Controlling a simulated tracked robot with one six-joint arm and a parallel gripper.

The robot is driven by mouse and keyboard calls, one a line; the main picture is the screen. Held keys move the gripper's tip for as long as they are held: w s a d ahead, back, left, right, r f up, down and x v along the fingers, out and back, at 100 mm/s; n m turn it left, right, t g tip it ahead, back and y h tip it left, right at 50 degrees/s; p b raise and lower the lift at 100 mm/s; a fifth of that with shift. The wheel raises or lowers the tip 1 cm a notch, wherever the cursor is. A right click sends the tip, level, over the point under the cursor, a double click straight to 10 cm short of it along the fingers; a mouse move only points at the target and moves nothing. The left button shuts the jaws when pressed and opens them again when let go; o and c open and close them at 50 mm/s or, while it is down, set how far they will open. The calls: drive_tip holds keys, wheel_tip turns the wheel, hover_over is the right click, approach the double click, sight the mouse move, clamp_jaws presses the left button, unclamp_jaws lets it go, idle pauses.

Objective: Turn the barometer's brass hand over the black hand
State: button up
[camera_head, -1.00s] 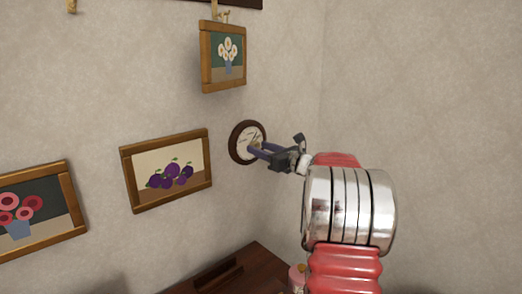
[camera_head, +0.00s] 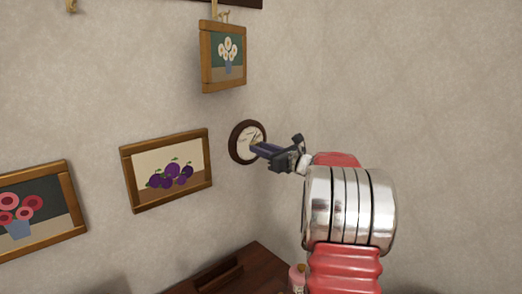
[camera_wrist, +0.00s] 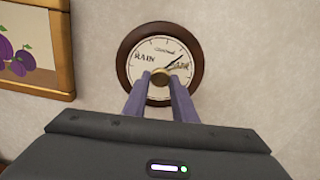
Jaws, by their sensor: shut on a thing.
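The barometer (camera_head: 243,138) is a round dial with a dark brown rim and a pale face, hanging on the wall. It also shows in the wrist view (camera_wrist: 153,50), with the word RAIN at upper left. A thin black hand (camera_wrist: 176,59) points to the upper right. A round brass knob (camera_wrist: 160,77) sits at the dial's middle. My gripper (camera_head: 257,148) reaches the dial from the right, its two purple fingers shut on the brass knob. The fingers hide the lower dial. I cannot make out the brass hand apart from the knob.
A plum picture (camera_head: 170,172) hangs left of the barometer and a white-flower picture (camera_head: 224,57) above it. A pink-flower picture (camera_head: 25,211) hangs at far left. A dark wooden surface (camera_head: 247,270) lies below. The wall to the right is bare.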

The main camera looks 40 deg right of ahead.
drive_tip(key=shift+n, duration=2.1)
drive_tip(key=o, duration=1)
drive_tip(key=shift+o, duration=0.2)
drive_tip(key=shift+s, duration=0.1)
drive_tip(key=s, duration=1.3)
drive_tip(key=shift+s+d, duration=0.25)
drive_tip(key=shift+s, duration=0.05)
